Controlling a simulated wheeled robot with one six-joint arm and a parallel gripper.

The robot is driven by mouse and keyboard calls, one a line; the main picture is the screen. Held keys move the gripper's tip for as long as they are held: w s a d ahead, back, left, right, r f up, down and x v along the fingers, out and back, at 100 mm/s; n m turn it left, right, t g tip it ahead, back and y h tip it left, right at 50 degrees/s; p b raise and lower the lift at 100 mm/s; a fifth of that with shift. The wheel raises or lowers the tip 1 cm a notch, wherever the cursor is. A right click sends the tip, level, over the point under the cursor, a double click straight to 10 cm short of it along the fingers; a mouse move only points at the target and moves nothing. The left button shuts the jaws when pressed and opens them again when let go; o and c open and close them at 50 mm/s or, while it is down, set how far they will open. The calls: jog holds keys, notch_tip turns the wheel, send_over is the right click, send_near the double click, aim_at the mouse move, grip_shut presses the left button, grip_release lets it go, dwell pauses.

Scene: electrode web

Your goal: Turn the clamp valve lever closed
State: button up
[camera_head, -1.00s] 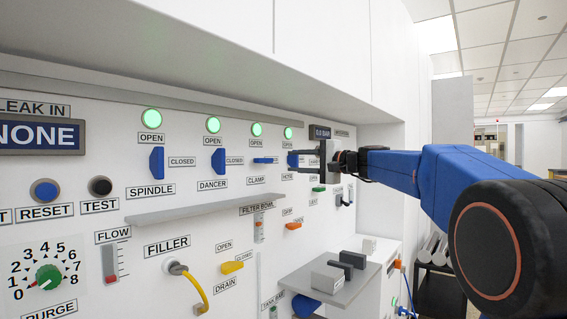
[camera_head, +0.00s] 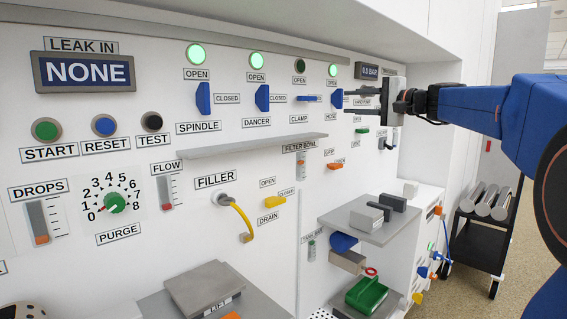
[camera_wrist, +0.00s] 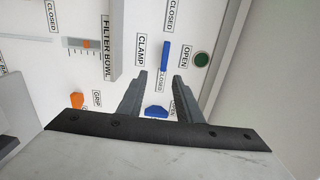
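The blue clamp valve lever (camera_head: 309,98) lies horizontal on the panel above the CLAMP label, pointing toward its CLOSED label. Its lamp (camera_head: 299,65) is dark, while the neighbouring lamps glow green. In the wrist view the lever (camera_wrist: 164,56) shows beyond the fingertips, between their lines, with the dark lamp (camera_wrist: 201,59) beside it. My gripper (camera_head: 346,101) is open and empty, to the right of the clamp lever and apart from it. Its two fingers (camera_wrist: 161,74) have a clear gap between them.
The upright hose lever (camera_head: 337,98) is close by the fingertips in the head view. The spindle lever (camera_head: 203,98) and dancer lever (camera_head: 263,98) stand upright to the left. A narrow ledge (camera_head: 240,145) and a shelf with blocks (camera_head: 370,225) jut out below.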

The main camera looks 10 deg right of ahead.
jog(key=s+a+f+n+g+h, duration=0.25)
jog(key=s+a+f, duration=0.25)
jog(key=s+f, duration=0.6)
jog(key=s+a+f+n+g+h, duration=0.25)
jog(key=s+a+f+g, duration=0.2)
jog(key=s+f, duration=0.65)
jog(key=s+d+f+n+g+h, duration=0.1)
jog(key=s+d+f+n+h, duration=0.1)
jog(key=s+f, duration=0.8)
jog(key=s+d+f+n+g+h, duration=0.1)
jog(key=s+d+f+n+h, duration=0.2)
jog(key=s+f, duration=0.8)
notch_tip(320, 180, down, 4)
jog(key=shift+d+r+n+g, duration=0.25)
jog(key=shift+d+n+g, duration=0.05)
jog(key=shift+d+n, duration=0.1)
jog(key=shift+s, duration=0.1)
